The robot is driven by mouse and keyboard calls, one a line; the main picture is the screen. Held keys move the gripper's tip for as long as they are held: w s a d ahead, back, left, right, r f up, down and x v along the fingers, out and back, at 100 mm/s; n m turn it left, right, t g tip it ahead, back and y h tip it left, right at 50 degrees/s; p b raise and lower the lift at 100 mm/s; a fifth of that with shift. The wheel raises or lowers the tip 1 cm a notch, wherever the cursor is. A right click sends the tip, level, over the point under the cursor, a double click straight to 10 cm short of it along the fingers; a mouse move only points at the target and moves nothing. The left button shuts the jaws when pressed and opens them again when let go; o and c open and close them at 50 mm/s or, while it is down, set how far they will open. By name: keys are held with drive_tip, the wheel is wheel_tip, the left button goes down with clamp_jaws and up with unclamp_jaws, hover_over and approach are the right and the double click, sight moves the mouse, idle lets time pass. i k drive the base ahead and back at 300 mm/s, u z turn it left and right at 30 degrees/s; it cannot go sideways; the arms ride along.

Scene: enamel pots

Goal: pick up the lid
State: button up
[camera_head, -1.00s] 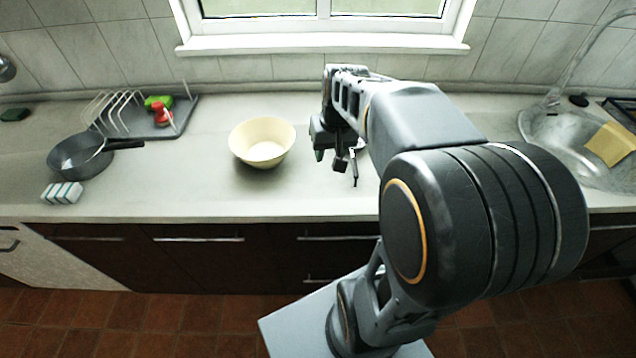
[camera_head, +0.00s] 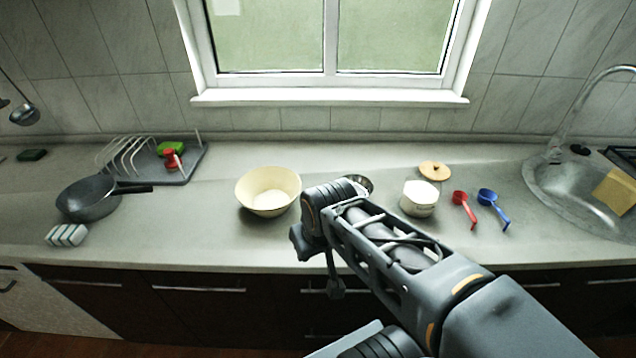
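The lid (camera_head: 434,171) is a round, tan, wood-coloured disc with a small knob. It lies on the counter behind a white pot (camera_head: 419,200), apart from it. My gripper (camera_head: 334,288) hangs at the counter's front edge, to the left of the lid and nearer to me. Its fingers are small, dark and partly hidden by my wrist, so I cannot tell whether they are open or shut.
A cream bowl (camera_head: 268,191) stands left of my arm; a metal bowl (camera_head: 358,184) is partly hidden behind my wrist. Red (camera_head: 464,208) and blue (camera_head: 492,206) scoops lie right of the pot. A pan (camera_head: 88,198) is at left, a sink (camera_head: 560,190) at right.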

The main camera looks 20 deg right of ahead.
sight(440, 171)
drive_tip(key=z, duration=1.5)
